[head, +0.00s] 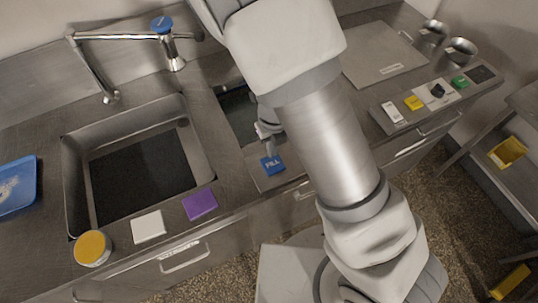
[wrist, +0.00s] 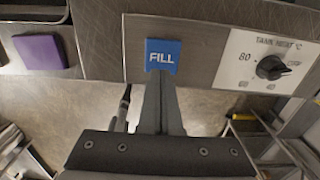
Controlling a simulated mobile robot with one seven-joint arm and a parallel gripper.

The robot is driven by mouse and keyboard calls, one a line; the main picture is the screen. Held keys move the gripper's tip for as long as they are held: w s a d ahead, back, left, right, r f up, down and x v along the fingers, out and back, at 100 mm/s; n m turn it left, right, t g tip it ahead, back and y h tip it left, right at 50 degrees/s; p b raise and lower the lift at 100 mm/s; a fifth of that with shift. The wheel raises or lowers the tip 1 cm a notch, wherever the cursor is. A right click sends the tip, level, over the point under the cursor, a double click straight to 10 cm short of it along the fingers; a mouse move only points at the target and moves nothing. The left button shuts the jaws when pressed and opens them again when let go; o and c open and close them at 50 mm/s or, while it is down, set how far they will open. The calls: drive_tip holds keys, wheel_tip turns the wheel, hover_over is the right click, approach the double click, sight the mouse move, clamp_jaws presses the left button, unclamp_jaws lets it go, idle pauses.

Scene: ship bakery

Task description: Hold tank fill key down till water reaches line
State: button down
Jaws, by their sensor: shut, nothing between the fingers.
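The blue key marked FILL (head: 272,165) sits on a metal panel at the counter's front edge, and it also shows in the wrist view (wrist: 163,52). My gripper (head: 270,150) is shut and empty, pointing down at the key. In the wrist view its fingertips (wrist: 160,74) overlap the key's lower edge. I cannot tell whether they touch it or whether it is pressed. The tank (head: 237,108) is a dark opening behind the panel, partly hidden by my arm. I cannot make out its water level or line.
A TANK HEAT dial (wrist: 270,67) is right of the key. A sink (head: 72,165) is at left, with a purple block (head: 200,204), a white block (head: 149,226) and a yellow-lidded jar (head: 92,247) in front. More controls (head: 437,92) line the right counter.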

wheel_tip(320, 180, up, 7)
drive_tip(key=p, duration=0.1)
drive_tip(key=shift+d, duration=0.15)
idle(0.5)
